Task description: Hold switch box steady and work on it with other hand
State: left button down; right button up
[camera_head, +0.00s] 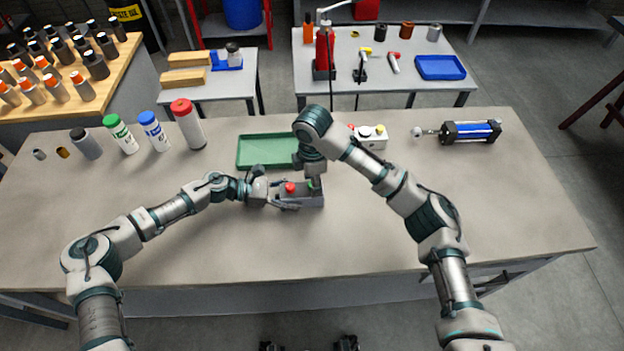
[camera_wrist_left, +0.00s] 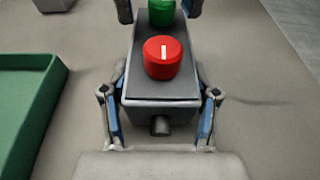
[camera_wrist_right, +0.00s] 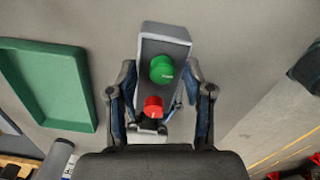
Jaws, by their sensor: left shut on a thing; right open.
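The grey switch box (camera_head: 305,200) sits on the table, with a red knob (camera_head: 290,188) and a green knob (camera_head: 312,183) on top. My left gripper (camera_head: 284,199) is shut on the box's near end; its fingers press both sides in the left wrist view (camera_wrist_left: 161,110). My right gripper (camera_head: 314,179) points down over the green-knob end. It is open, and in the right wrist view its fingers (camera_wrist_right: 162,75) stand either side of the box. The green knob (camera_wrist_right: 162,68) lies between them; I cannot tell whether they touch it.
A green tray (camera_head: 266,166) lies just behind the box. A white box with buttons (camera_head: 370,140) and a blue cylinder (camera_head: 470,131) stand at the back right. Several bottles (camera_head: 154,132) stand at the back left. The table's front is clear.

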pick_arm(q)
jog(key=shift+a+f, duration=0.1)
pick_arm(e)
notch_tip(320, 180, up, 12)
jog(key=shift+a, duration=0.1)
dwell(0.4)
pick_arm(q)
jog(key=shift+c, duration=1.1)
grip_release()
jog(key=shift+w, duration=0.15)
pick_arm(e)
jog(key=shift+w+f, duration=0.1)
